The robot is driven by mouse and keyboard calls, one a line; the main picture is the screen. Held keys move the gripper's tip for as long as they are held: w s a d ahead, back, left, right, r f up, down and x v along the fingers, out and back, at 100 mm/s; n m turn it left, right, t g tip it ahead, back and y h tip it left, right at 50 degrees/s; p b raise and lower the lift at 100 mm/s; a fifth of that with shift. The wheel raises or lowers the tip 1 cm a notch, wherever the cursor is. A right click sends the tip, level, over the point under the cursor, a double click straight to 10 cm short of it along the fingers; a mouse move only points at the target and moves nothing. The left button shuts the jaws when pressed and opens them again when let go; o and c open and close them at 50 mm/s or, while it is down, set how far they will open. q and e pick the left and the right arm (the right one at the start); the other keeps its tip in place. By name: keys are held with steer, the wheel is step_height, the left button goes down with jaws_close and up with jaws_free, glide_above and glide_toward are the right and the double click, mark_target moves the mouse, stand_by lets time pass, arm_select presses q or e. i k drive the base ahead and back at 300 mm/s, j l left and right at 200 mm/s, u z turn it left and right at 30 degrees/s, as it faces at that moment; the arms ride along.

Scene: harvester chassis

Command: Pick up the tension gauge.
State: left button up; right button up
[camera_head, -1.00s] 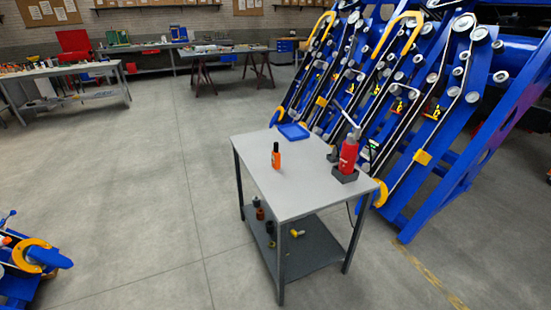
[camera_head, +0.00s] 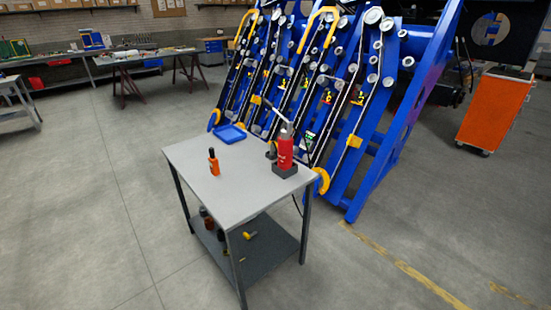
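A small orange device with a black top, which looks like the tension gauge (camera_head: 214,163), stands upright on the grey top of a small two-level table (camera_head: 225,190). It is left of the middle of the tabletop and nothing touches its sides. Neither of my grippers shows in the head view.
A red bottle-shaped tool (camera_head: 285,150) stands in a dark holder on the tabletop's right side. The blue harvester chassis (camera_head: 385,110) rises close behind. An orange cabinet (camera_head: 494,112) stands far right. Floor in front is clear.

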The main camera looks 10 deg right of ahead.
mark_target(214, 163)
steer(key=i+j+z, duration=0.4)
steer(key=j+z, duration=0.2)
steer(key=i+j+z, duration=0.15)
steer(key=j+z, duration=0.15)
steer(key=j, duration=0.15)
steer(key=i+j+z, duration=0.1)
steer(key=j+z, duration=0.5)
steer(key=j, duration=0.25)
steer(key=j+z, duration=0.25)
steer(key=j, duration=0.2)
steer(key=i, duration=0.1)
